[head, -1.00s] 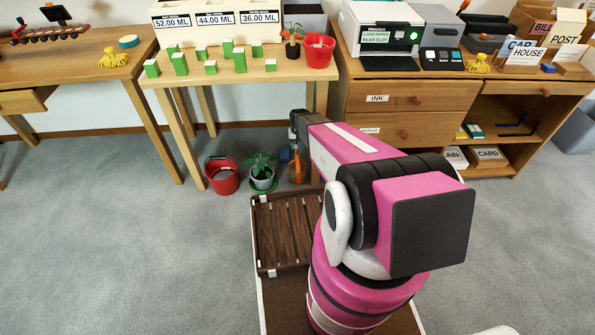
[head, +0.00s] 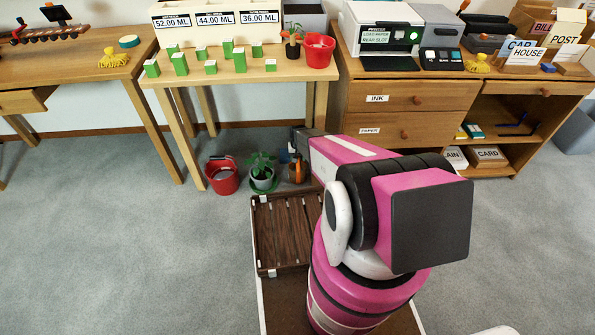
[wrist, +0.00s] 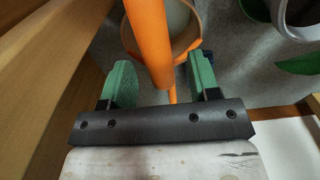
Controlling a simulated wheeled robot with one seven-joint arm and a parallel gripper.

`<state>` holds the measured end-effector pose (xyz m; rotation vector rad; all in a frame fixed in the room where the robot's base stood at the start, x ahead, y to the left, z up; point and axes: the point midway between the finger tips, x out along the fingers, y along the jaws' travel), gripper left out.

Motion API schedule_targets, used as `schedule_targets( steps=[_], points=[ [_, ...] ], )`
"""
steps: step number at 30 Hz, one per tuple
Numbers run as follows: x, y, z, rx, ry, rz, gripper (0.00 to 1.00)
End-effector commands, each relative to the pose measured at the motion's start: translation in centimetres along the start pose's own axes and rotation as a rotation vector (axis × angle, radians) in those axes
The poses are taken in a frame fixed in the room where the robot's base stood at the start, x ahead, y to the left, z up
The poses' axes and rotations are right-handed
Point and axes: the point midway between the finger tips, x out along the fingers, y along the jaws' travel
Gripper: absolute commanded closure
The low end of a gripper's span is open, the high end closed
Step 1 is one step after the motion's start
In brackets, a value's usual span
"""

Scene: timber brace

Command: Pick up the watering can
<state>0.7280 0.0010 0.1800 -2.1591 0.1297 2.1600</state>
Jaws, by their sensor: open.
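The watering can looks to be the orange and brown vessel (head: 298,172) on the floor below the small table, right of a potted plant. In the wrist view its orange handle (wrist: 148,40) runs up between my fingers, and its round rim (wrist: 190,42) shows beyond. My gripper (wrist: 162,85) is open, with one green finger on each side of the handle and a visible gap on both sides. In the head view my arm hides part of the can and my fingers cannot be made out.
A red bucket (head: 222,176) and a potted plant (head: 262,172) on a green saucer stand left of the can. The small table (head: 230,78) is above, and a wooden drawer cabinet (head: 400,125) is to the right. Grey carpet is free at left.

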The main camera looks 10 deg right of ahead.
Motion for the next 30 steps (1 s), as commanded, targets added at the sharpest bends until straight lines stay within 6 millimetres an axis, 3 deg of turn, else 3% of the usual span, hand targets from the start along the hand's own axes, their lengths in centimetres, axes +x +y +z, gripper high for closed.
schedule_targets(
  steps=[6, 13, 14, 18, 19, 30],
  points=[
    [3.0, -0.1, -0.2, 0.0, 0.0, 0.0, 0.44],
    [3.2, -0.1, -0.1, 0.0, 0.0, 0.0, 0.44],
    [3.2, -0.1, -0.1, 0.0, 0.0, 0.0, 0.47],
    [3.2, -0.1, -0.1, 0.0, 0.0, 0.0, 0.93],
    [3.2, -0.1, -0.1, 0.0, 0.0, 0.0, 1.0],
    [2.8, -0.1, -0.1, 0.0, 0.001, 0.0, 1.0]
  ],
)
